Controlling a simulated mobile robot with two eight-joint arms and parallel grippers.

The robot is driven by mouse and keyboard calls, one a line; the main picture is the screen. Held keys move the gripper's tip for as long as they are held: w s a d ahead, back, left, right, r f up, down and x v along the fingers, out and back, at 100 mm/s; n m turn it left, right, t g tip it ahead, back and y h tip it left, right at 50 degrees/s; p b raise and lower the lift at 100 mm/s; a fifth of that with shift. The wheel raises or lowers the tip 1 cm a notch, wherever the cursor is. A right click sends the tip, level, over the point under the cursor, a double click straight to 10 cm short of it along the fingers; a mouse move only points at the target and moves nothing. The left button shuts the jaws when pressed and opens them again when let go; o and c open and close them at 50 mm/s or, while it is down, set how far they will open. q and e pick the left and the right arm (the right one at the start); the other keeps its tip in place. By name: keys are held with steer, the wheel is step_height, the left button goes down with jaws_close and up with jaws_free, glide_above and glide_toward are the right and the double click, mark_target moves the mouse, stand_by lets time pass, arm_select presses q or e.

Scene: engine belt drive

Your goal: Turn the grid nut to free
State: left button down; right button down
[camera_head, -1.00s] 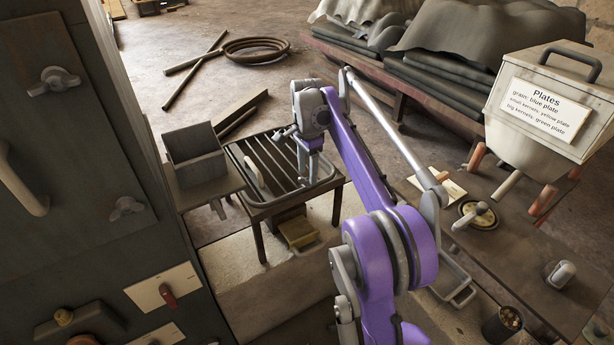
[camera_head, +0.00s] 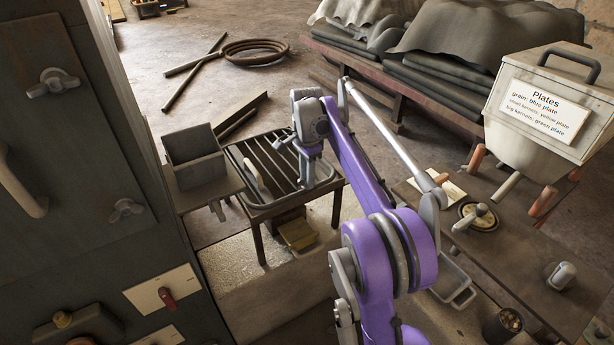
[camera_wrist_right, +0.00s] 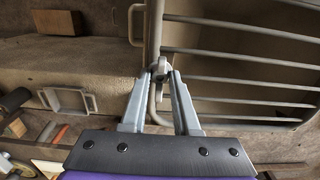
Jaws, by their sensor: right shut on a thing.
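The grid (camera_head: 270,165) is a set of parallel dark metal bars in a frame on a low stand, left of centre in the head view. In the right wrist view its bars (camera_wrist_right: 240,54) run across the right half. The grid nut (camera_wrist_right: 161,68) is a small grey metal piece at the frame's edge. My right gripper (camera_head: 305,182) reaches down at the grid's right side. In the right wrist view its fingers (camera_wrist_right: 161,78) are closed around the nut, covering part of it. In the head view the gripper hides the nut. My left gripper is not in view.
A grey open box (camera_head: 195,160) stands left of the grid. A dark cabinet (camera_head: 60,200) with wing nuts fills the left side. A bench (camera_head: 510,265) with a white labelled hopper (camera_head: 545,100) is at right. A yellowish block (camera_head: 298,234) sits below the grid.

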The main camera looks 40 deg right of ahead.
steer(key=shift+n, duration=0.4)
steer(key=n+p, duration=0.1)
steer(key=n, duration=0.1)
steer(key=shift+r+n+p, duration=0.1)
steer(key=shift+n+p, duration=0.2)
steer(key=shift+n, duration=0.1)
steer(key=n+p, duration=0.1)
steer(key=n, duration=0.3)
steer(key=shift+n, duration=0.3)
steer(key=n+p, duration=0.1)
steer(key=n, duration=0.3)
steer(key=shift+n, duration=0.3)
steer(key=n, duration=0.4)
steer(key=shift+n+p, duration=0.3)
steer(key=shift+n, duration=0.4)
steer(key=c, duration=0.7)
jaws_free()
steer(key=shift+o, duration=0.2)
